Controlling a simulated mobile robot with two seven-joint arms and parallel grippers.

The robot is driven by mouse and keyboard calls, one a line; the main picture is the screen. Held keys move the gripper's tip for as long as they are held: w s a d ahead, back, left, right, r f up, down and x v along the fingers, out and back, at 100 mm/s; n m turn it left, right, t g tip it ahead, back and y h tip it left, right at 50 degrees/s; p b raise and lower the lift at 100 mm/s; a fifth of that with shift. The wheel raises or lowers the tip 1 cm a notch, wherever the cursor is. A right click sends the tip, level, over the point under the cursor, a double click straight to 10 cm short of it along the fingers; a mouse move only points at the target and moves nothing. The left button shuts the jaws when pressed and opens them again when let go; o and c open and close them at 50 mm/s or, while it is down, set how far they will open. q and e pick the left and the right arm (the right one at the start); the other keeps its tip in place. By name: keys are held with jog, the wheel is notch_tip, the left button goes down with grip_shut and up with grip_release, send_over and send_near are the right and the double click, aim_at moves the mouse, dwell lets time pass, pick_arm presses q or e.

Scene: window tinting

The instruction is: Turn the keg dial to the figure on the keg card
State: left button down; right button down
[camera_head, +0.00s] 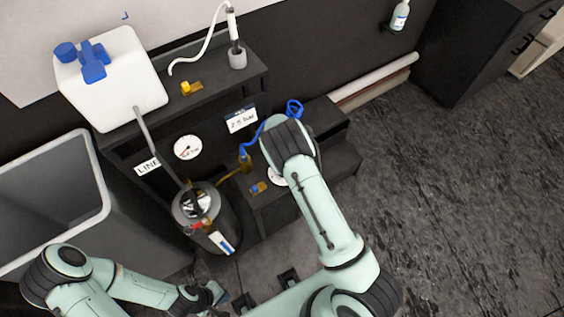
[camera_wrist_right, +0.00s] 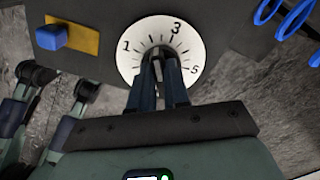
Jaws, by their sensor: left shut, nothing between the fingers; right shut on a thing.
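The keg dial (camera_wrist_right: 129,60) is a white disc with the figures 1, 3 and 5 and tick marks between them. My right gripper (camera_wrist_right: 158,58) is shut on the dial's knob, which the fingers mostly hide; I cannot tell where its pointer stands. In the head view my right arm covers most of the dial (camera_head: 275,177). A white card (camera_head: 241,119) behind it seems to read 2.5 bar; its small top line is unreadable. The dark keg (camera_head: 222,220) stands left of the dial. My left gripper (camera_head: 217,293) is shut and empty, low in the picture.
A round gauge (camera_head: 187,147) and a LINE label (camera_head: 147,166) are on the dark wall. A blue coiled hose (camera_head: 294,108) is by my right arm. A blue switch (camera_wrist_right: 51,37) on a yellow plate is beside the dial. A grey bin (camera_head: 95,165) stands left; floor at right is clear.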

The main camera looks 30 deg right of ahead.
pick_arm(q)
jog(key=shift+w+r+p, duration=0.7)
jog(key=shift+w+r, duration=0.15)
jog(key=shift+r, duration=0.3)
pick_arm(e)
jog(key=shift+w+m, duration=0.1)
jog(key=shift+m, duration=1)
jog(key=c, duration=1.1)
grip_release()
pick_arm(q)
jog(key=shift+w+r+p, duration=0.65)
jog(key=shift+w+r, duration=0.15)
jog(key=shift+r, duration=0.1)
pick_arm(e)
notch_tip(320, 180, up, 14)
jog(key=shift+f, duration=0.25)
